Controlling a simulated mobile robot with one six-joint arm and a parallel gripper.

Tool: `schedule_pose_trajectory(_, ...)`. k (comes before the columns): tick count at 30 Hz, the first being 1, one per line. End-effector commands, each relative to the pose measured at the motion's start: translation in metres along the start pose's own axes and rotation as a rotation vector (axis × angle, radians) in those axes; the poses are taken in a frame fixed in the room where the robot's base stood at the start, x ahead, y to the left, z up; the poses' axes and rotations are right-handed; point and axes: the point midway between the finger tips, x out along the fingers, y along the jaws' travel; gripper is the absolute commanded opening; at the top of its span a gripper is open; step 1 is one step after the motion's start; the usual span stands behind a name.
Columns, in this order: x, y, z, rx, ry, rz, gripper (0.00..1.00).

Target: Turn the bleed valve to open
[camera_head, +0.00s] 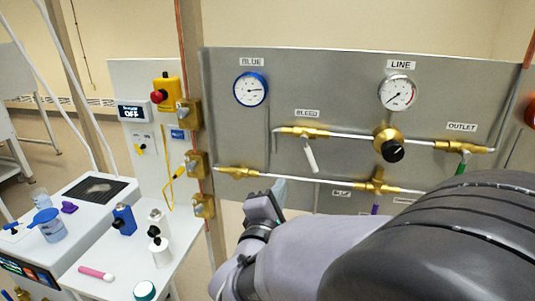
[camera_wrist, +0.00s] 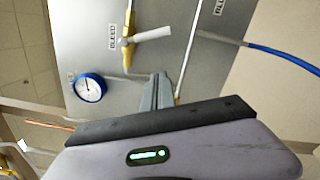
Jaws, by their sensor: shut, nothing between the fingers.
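The bleed valve is a brass body (camera_head: 300,131) on a short pipe under the BLEED label (camera_head: 306,113). Its white lever (camera_head: 310,156) hangs down, roughly across the pipe. In the wrist view the brass body (camera_wrist: 127,30) and white lever (camera_wrist: 153,34) show near the top, also crosswise. My gripper (camera_head: 279,186) is below and left of the lever in the head view, in front of the panel. In the wrist view its fingers (camera_wrist: 158,92) are together and empty, with a visible gap to the lever.
The grey panel (camera_head: 230,130) carries the blue-rimmed gauge (camera_head: 250,89), LINE gauge (camera_head: 397,92), a brass regulator with black knob (camera_head: 392,150) and a lower pipe (camera_head: 300,180) near my gripper. A green outlet lever (camera_head: 461,167) is at right. A white bench (camera_head: 115,265) with bottles stands left.

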Motion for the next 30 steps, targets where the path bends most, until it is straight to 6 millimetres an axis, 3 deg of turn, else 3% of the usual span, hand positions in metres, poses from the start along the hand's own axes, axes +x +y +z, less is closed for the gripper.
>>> schedule_pose_trajectory(9, 0.067, -0.003, 0.004, 0.004, -0.003, 0.001, 0.00)
schedule_pose_trajectory(16, 0.073, -0.002, 0.035, 0.003, -0.002, 0.000, 0.00)
schedule_pose_trajectory(30, 0.074, 0.000, 0.039, 0.000, 0.001, 0.000, 0.00)
